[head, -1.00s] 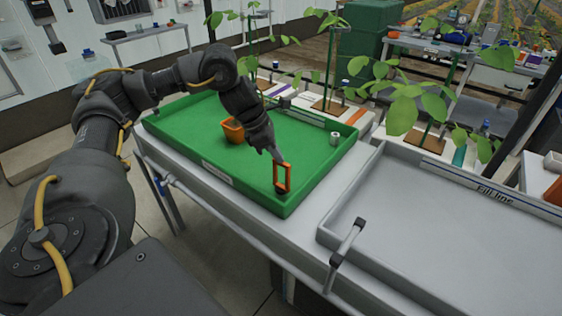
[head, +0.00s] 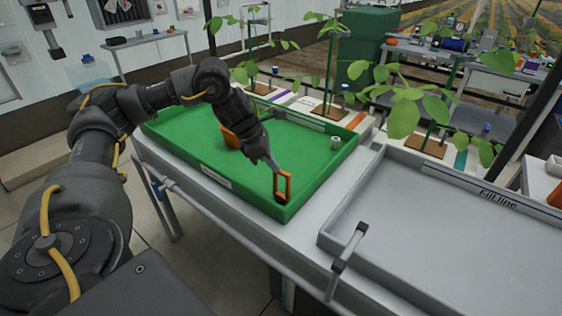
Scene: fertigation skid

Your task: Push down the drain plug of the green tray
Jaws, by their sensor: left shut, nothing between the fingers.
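The green tray (head: 225,185) sits on the left part of the grey bench. Its drain plug (head: 289,186), an orange loop handle on a dark base, stands upright in the tray's near right corner. My left gripper (head: 276,169) is shut and empty, pointing down at the top of the orange loop. Its fingertips overlap the loop's upper left edge; I cannot tell whether they touch it. How deep the plug sits cannot be made out. My right gripper is not in view.
An orange pot (head: 229,138) stands in the tray, partly behind my left forearm. A small grey fitting (head: 334,143) is near the tray's right wall. A grey tray (head: 440,235) with a bar handle (head: 347,249) lies to the right. Potted plants (head: 405,110) stand behind.

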